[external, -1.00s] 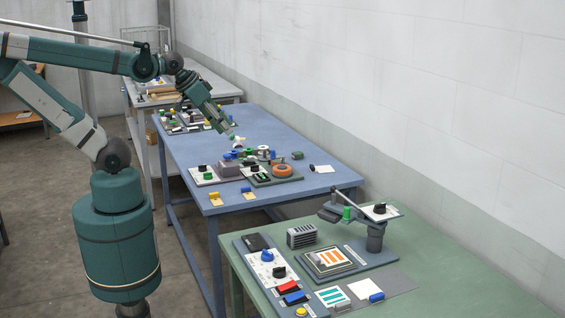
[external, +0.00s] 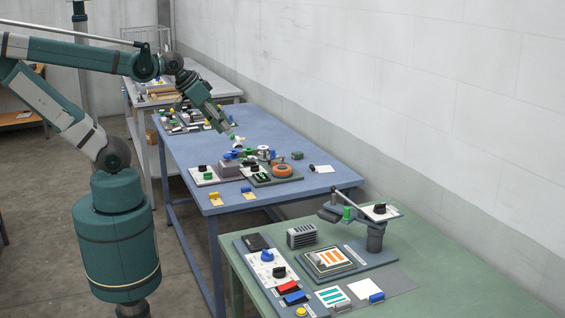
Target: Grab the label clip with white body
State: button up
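My gripper (external: 230,131) points down and to the right over the blue table (external: 290,132), at the end of my green arm. Its fingers are too small to tell whether they are open or shut. A small white piece with green parts (external: 239,140) shows right at the fingertips. It may be the label clip with white body, but I cannot tell for sure. I also cannot tell whether it is held, touched or only behind the fingers.
Below the gripper is a cluster of parts with an orange ring (external: 282,170) and a grey block (external: 229,169). A green table (external: 440,262) with a press (external: 375,235) stands nearer. The blue table's right side is mostly clear.

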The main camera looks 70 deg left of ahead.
jog(key=w+a+r+n+g+y, duration=0.1)
jog(key=w+a+r+n+g, duration=0.15)
jog(key=w+a, duration=0.75)
jog(key=w+a+r+n+g, duration=0.15)
jog(key=w+a+n, duration=0.25)
jog(key=w+a, duration=0.55)
jog(key=n+g+h, duration=0.1)
jog(key=n+g, duration=0.2)
jog(key=n, duration=0.7)
send_over(238, 137)
jog(key=d, duration=0.1)
notch_tip(238, 137, down, 26)
jog(key=shift+r, duration=0.1)
jog(key=shift+s+a+f, duration=0.15)
jog(key=shift+a+f, duration=0.2)
jog(key=shift+f, duration=0.05)
